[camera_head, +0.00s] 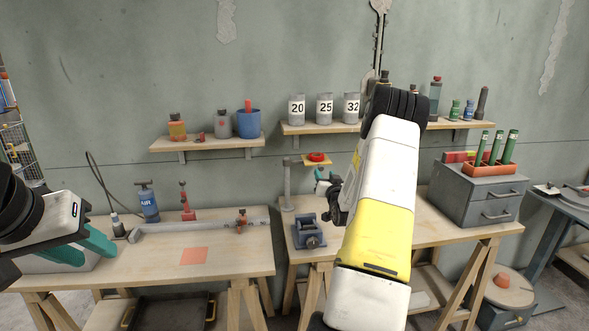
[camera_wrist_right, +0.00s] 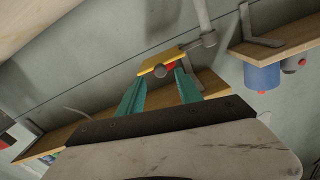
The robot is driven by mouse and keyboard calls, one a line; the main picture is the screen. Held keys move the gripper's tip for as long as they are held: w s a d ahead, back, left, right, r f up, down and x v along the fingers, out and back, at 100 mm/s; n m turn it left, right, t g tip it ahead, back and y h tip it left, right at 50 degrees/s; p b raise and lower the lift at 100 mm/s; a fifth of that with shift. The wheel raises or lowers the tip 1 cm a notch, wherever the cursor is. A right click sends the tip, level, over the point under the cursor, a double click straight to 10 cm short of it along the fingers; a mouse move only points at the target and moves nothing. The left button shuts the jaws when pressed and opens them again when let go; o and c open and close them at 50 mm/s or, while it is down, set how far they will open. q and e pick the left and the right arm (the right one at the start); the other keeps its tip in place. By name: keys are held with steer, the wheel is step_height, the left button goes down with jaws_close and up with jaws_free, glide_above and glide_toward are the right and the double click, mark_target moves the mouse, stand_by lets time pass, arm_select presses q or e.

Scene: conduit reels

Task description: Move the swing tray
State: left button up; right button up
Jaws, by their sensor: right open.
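The swing tray (camera_head: 326,163) is a small yellow-orange plate at the end of an arm on a grey post (camera_head: 287,185), at the back of the right bench. A red ring (camera_head: 317,156) lies on it. In the right wrist view the tray (camera_wrist_right: 150,66) has a dark round knob (camera_wrist_right: 160,72) on its near side. My right gripper (camera_wrist_right: 160,77) is open, with its teal fingertips either side of the knob; contact cannot be told. In the head view my right arm hides most of that gripper. My left gripper (camera_head: 88,248) is open over the left bench, far from the tray.
A blue vise (camera_head: 309,232) stands in front of the post. Shelves above hold numbered jars (camera_head: 325,107) and bottles. A grey drawer cabinet (camera_head: 479,192) stands at the right. The left bench holds a long grey bar (camera_head: 190,226), a blue bottle (camera_head: 147,203) and an orange square (camera_head: 193,256).

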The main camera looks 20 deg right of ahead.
mark_target(322, 169)
steer(key=x, duration=0.6)
steer(key=shift+a, duration=0.1)
jaws_close()
stand_by(1.2)
